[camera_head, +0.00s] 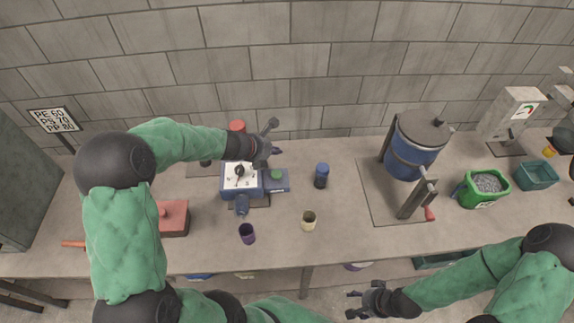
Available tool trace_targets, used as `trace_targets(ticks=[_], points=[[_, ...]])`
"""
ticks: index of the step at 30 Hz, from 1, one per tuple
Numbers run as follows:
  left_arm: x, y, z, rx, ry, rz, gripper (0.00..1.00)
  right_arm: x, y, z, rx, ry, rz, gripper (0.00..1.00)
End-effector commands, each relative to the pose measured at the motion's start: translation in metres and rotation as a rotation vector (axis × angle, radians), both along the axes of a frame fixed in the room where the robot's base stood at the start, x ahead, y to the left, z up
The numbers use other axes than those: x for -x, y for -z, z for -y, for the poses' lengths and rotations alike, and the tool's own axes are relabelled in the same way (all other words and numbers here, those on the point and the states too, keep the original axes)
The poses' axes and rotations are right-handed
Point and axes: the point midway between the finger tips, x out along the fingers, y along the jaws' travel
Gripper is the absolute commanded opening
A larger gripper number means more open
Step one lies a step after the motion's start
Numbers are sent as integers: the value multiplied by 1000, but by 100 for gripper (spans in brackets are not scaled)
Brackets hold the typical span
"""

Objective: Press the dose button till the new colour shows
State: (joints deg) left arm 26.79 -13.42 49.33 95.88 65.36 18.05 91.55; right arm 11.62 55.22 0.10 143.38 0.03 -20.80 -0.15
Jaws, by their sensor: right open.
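The blue dosing machine (227,186) stands on the bench, with a white dial face (240,175) and black pointer on its front and a nozzle (242,205) below. A green round button (277,174) sits on the grey-blue box (276,187) at its right side. My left gripper (273,137) is above and behind that box, apart from the button in the picture; its finger opening is unclear. A red cap (237,126) shows behind the machine, partly hidden by my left arm. My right gripper (355,302) is open and empty, low in front of the bench.
A purple cup (247,233) and a cream cup (309,221) stand in front of the machine. A blue jar (321,176) is to its right. A large blue drum (410,155), a green bin of grey granules (487,186) and a teal tray (537,174) stand further right. A red box (174,217) lies left.

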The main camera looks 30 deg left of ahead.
Motion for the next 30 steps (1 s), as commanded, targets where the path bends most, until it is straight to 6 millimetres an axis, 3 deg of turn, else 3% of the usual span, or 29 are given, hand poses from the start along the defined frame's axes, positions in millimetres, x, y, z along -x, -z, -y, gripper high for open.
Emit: trace_targets(ticks=[14, 30], points=[[0, 5, 0, -1, 1, -1, 0, 1, 4, 0, 0, -1, -2, 58], [1, 58, 0, -1, 1, -1, 0, 1, 55, 0, 0, -1, -2, 58]])
